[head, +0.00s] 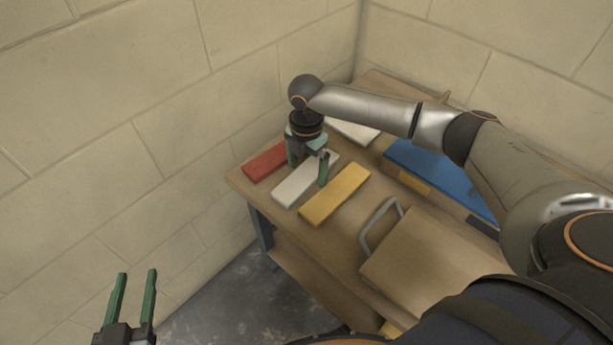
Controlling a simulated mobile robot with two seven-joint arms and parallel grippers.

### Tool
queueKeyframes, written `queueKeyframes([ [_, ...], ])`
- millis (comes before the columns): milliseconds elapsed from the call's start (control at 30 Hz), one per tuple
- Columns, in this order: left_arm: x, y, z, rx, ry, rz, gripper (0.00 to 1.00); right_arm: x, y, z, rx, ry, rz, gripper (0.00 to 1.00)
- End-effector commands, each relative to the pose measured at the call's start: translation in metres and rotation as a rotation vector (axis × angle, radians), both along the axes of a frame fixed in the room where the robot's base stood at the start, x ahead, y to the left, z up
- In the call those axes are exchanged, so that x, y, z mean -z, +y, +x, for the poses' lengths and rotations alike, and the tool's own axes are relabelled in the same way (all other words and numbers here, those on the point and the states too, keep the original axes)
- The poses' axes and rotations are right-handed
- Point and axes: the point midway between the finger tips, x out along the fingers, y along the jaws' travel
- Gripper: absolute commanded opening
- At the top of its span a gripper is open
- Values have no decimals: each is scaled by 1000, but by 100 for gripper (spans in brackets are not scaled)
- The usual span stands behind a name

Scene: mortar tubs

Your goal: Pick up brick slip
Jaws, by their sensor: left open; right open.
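Three brick slips lie side by side on the wooden bench (348,232): a red one (265,161), a white one (293,188) and a yellow one (335,194). My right gripper (307,171) is open and points down over the white slip. One finger is on its red-slip side and the other on its yellow-slip side. The fingers hide part of the white slip; I cannot tell whether they touch it. My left gripper (136,274) is open and empty at the lower left, away from the bench.
Another pale slab (353,131) lies at the back of the bench. A blue object (432,170) lies to the right, with a yellow piece (414,182) at its front. A tan box-like object (425,258) with a grey handle (375,226) stands nearer. Block walls close in the left and back.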

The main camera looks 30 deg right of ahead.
Motion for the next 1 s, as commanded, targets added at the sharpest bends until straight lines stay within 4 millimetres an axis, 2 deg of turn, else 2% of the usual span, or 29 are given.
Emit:
queueKeyframes([
  [133, -8, 0, 2, 3, -34, 0, 50, 5, 0, 0, -1, 1, 0, 100],
  [367, -8, 0, 2, 3, -34, 0, 50, 5, 0, 0, -1, 1, 0, 98],
  [1000, -8, 0, 2, 3, -33, 1, 50, 4, 0, 0, 0, 1, 0, 26],
])
